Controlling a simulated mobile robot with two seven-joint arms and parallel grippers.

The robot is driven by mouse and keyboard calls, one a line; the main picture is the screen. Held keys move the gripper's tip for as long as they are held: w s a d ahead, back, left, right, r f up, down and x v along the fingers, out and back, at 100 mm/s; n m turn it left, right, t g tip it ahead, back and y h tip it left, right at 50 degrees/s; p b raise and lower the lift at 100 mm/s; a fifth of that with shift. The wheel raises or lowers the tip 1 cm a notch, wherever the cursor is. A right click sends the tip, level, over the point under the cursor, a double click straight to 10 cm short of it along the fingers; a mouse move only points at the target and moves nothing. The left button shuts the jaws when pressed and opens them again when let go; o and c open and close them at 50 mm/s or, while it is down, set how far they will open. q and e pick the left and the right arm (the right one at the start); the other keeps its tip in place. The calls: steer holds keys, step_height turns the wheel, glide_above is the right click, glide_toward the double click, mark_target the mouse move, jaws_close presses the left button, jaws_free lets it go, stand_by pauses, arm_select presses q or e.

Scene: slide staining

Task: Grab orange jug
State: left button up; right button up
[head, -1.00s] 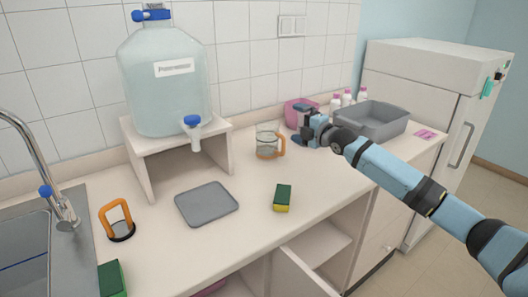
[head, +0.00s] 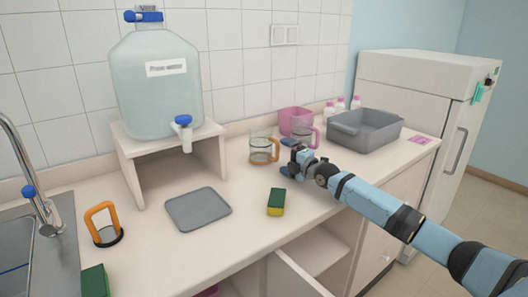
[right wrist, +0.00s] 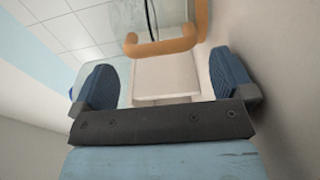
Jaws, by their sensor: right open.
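The orange jug (head: 262,155) is a clear jug with an orange handle and an orange band low on it. It stands upright on the counter, right of the water tank stand, handle to the right. My right gripper (head: 286,157) is open and empty just right of the handle, pointing at it. In the right wrist view the orange handle (right wrist: 168,46) is ahead of the two blue fingers (right wrist: 163,68), roughly between them and apart from them. Part of the clear jug body shows at the top there. My left gripper is out of view.
A grey tub (head: 366,132) and white bottles stand at the back right. A cabinet door stands open below.

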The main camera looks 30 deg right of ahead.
mark_target(276, 156)
steer(key=shift+w+a+b, duration=0.2)
steer(key=shift+w+b, duration=0.15)
steer(key=shift+w, duration=0.95)
steer(key=shift+w+a+b, duration=0.2)
steer(key=shift+w+b, duration=0.1)
steer(key=shift+w, duration=0.95)
steer(key=c, duration=0.6)
